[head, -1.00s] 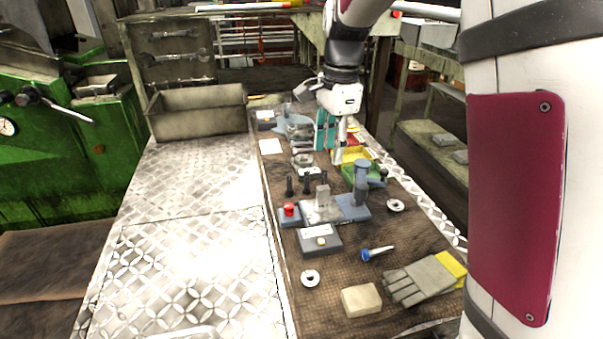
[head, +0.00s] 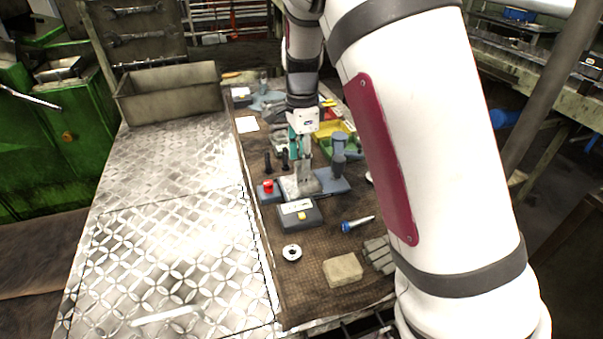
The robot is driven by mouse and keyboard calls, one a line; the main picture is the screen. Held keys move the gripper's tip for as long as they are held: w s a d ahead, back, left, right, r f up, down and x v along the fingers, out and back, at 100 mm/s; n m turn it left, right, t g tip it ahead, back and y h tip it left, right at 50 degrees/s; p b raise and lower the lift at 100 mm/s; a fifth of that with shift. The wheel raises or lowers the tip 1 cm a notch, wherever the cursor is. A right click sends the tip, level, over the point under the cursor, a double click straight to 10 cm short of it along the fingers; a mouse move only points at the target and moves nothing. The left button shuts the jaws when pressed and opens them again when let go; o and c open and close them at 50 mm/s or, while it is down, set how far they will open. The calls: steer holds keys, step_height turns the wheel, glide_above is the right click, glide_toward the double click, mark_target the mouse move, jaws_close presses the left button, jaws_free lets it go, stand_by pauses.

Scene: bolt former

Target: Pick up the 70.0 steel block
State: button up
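My gripper (head: 302,172) points down over the steel plate (head: 290,189) in the middle of the mat. Its fingertips are at the place of a small upright grey block on that plate, which is now hidden or merges with the fingers. I cannot tell whether the fingers touch it or how far apart they are. No 70.0 marking is readable, so I cannot confirm that this is the named block. A teal part (head: 293,146) shows at the gripper's left side.
A blue-grey stand (head: 337,175) is close on the right. A red-button box (head: 268,190) and dark pegs (head: 268,163) are on the left. A grey box (head: 299,214), a blue-handled tool (head: 357,223) and a tan block (head: 343,269) lie in front.

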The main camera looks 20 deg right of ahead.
mark_target(301, 184)
step_height(301, 184, down, 5)
steer(key=shift+s+a+r+p, duration=0.1)
steer(key=shift+p, duration=0.2)
jaws_close()
